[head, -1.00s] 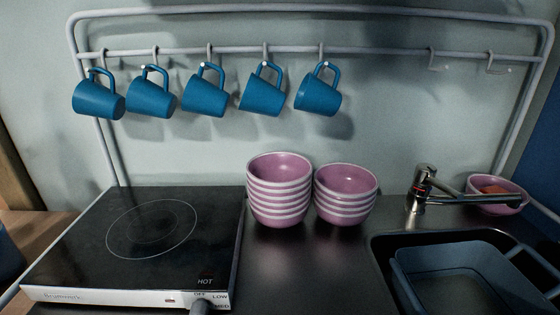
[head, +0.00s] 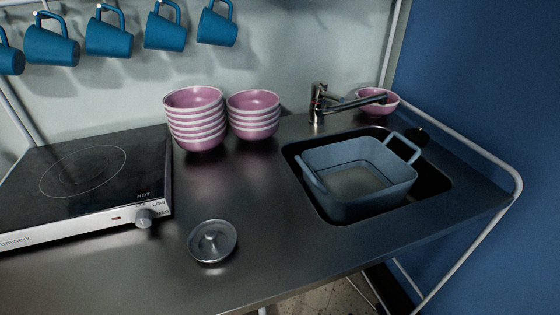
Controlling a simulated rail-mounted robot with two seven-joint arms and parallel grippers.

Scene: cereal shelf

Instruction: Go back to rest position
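Neither of my grippers nor my arms show in the head view. The task line names no object. The view holds a metal kitchen counter (head: 270,215) with a hot plate, bowls and a sink. Where my grippers are, and whether they hold anything, is out of sight.
A hot plate (head: 120,200) is at left. Two stacks of pink bowls, a left one (head: 195,125) and a right one (head: 253,118), stand centrally. A blue basin (head: 355,190) sits in the sink under a faucet (head: 318,108). A metal lid (head: 212,242) lies near the front edge. Blue mugs (head: 108,38) hang above.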

